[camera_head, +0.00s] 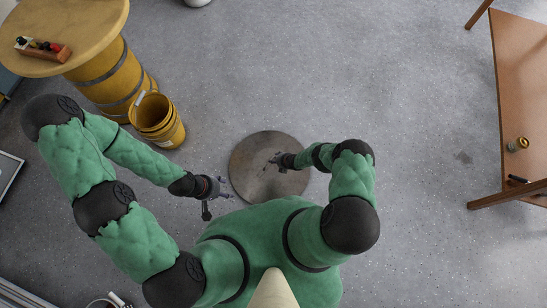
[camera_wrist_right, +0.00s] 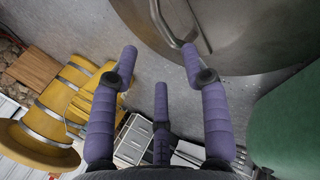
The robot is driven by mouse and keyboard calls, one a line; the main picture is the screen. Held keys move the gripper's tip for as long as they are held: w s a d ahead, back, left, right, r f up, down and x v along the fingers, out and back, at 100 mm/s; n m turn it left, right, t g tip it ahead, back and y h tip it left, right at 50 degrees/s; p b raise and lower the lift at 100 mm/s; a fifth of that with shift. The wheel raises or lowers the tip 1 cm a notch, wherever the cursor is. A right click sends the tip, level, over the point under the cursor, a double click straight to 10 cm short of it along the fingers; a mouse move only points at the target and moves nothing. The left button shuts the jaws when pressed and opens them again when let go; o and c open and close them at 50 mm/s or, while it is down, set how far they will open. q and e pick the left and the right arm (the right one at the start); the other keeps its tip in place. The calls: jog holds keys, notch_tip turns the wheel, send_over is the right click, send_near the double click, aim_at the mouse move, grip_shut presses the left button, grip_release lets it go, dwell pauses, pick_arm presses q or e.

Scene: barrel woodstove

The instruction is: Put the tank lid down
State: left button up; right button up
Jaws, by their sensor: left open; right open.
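The tank lid, a round grey metal disc (camera_head: 255,185), lies flat in front of my body in the head view. I cannot tell its height above the floor. My right gripper (camera_head: 277,159) is over its upper right part. In the right wrist view, the lid (camera_wrist_right: 262,40) fills the upper right, with a bent metal handle (camera_wrist_right: 165,22). My right gripper (camera_wrist_right: 160,62) is open there; one fingertip overlaps the handle in the picture, and contact is unclear. My left gripper (camera_head: 222,187) is open and empty, just left of the lid's edge.
A yellow bucket (camera_head: 157,117) stands left of the lid. Behind it is a yellow barrel with a round top (camera_head: 85,20) carrying a small wooden rack (camera_head: 42,48). A brown wooden table (camera_head: 522,90) stands at the far right. The grey floor (camera_head: 400,90) between is clear.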

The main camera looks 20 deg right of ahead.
jog(key=s+a+r+m+g+p, duration=0.1)
jog(key=a+r+m, duration=0.2)
jog(key=r+m, duration=0.55)
jog(key=s+a+r+m+g, duration=0.1)
jog(key=a+r+m, duration=0.1)
jog(key=r+m, duration=0.65)
jog(key=s+a+r+m+g, duration=0.1)
jog(key=s+r+m, duration=0.4)
jog(key=s+r, duration=0.3)
jog(key=s+a+r+m+g, duration=0.1)
jog(key=s+r+m, duration=0.3)
jog(key=s+r, duration=0.4)
notch_tip(320, 180, up, 7)
jog(key=shift+s+a+f+m+g, duration=0.1)
jog(key=shift+s+a+m+g, duration=0.25)
jog(key=shift+g, duration=0.35)
jog(key=shift+d, duration=0.1)
